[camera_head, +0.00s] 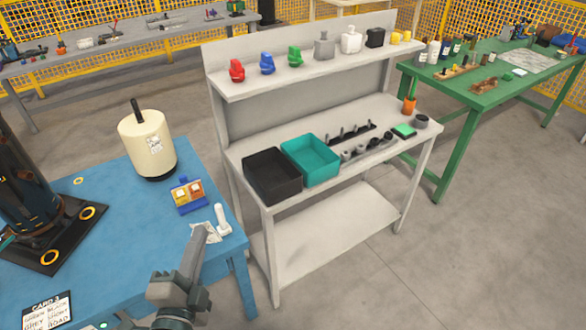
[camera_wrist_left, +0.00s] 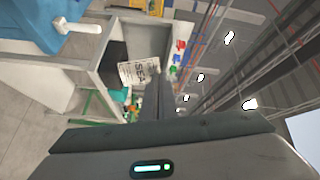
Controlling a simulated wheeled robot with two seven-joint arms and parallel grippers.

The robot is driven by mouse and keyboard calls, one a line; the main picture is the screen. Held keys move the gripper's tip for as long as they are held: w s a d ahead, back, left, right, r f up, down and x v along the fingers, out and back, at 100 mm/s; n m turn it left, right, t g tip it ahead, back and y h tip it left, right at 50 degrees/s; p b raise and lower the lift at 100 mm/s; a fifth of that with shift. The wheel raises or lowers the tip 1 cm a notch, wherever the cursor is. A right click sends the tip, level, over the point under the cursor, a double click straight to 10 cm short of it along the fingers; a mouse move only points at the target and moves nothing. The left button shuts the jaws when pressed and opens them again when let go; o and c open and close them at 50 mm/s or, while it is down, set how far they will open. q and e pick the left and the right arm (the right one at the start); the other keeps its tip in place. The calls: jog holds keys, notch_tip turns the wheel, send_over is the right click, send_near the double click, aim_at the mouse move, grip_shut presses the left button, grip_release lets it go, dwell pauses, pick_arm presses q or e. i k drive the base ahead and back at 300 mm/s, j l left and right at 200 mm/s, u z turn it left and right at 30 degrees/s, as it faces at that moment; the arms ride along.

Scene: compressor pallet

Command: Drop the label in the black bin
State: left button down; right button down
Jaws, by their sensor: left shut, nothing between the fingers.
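The label (camera_head: 207,233) is a small white sheet with dark print. It shows right at the fingertips of my left gripper (camera_head: 199,236), above the right part of the blue table. In the left wrist view the label (camera_wrist_left: 138,72) lies at the tips of the left fingers (camera_wrist_left: 157,78). The fingers are shut; I cannot tell whether they touch the label. The black bin (camera_head: 277,192) stands on the light workbench to the right, apart from the gripper and with its top open. It shows dark behind the label in the left wrist view (camera_wrist_left: 111,62). My right gripper is out of view.
A teal bin (camera_head: 318,174) stands right beside the black one. On the blue table (camera_head: 110,190) are a white handle-like part (camera_head: 223,218), a blue and yellow block (camera_head: 188,195) and a cream cylinder (camera_head: 148,145). Floor separates table and workbench. A shelf (camera_head: 310,72) overhangs the bench's back.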

aim_at(280, 203)
jog(key=i+l, duration=0.1)
jog(key=l, duration=0.25)
jog(key=i+l, duration=0.15)
jog(key=l, duration=0.2)
jog(key=i+l, duration=0.1)
jog(key=l, duration=0.2)
jog(key=i+l+u, duration=0.1)
jog(key=l, duration=0.25)
jog(key=i+l, duration=0.15)
jog(key=l, duration=0.2)
